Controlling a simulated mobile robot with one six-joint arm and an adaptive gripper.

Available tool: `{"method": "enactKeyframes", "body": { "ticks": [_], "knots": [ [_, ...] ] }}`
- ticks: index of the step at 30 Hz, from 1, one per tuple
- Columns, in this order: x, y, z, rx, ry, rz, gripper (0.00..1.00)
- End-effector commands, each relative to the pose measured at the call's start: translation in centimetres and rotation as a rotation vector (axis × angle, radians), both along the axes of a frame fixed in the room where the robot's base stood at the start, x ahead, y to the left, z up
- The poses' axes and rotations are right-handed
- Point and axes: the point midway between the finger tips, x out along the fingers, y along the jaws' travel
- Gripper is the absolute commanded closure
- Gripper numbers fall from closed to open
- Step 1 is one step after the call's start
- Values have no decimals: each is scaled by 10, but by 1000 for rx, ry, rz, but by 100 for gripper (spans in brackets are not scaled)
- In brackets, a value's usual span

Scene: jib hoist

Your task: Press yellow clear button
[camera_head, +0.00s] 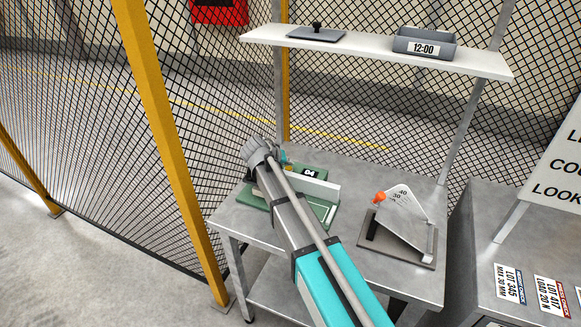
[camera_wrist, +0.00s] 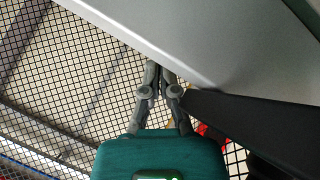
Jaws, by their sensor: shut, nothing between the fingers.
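The yellow clear button is not visible in either view. A green device (camera_head: 322,212) with a small dark display reading 04 (camera_head: 310,173) and a pale upright plate (camera_head: 318,188) stands on the metal table, partly hidden by my arm. My gripper (camera_wrist: 158,68) is shut and empty, its fingertips together close to a large grey surface in the wrist view. In the head view my arm's end is over the device's back left; the fingertips are hard to make out. Contact cannot be told.
A white shelf (camera_head: 370,46) above holds a clock showing 12:00 (camera_head: 424,42) and a black-knobbed plate (camera_head: 316,34). A mesh fence with yellow posts (camera_head: 157,110) is close behind and left.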

Motion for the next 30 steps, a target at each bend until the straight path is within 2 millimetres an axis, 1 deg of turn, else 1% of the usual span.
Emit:
{"method": "enactKeyframes", "body": {
  "ticks": [1, 14, 17, 30],
  "knots": [
    [-9, 5, -10, 20, 28, -3, 100],
    [-9, 5, -7, 21, 28, -4, 100],
    [-8, 5, -1, 21, 28, -4, 100],
    [-4, 3, 35, 20, 21, -7, 100]
  ]
}}
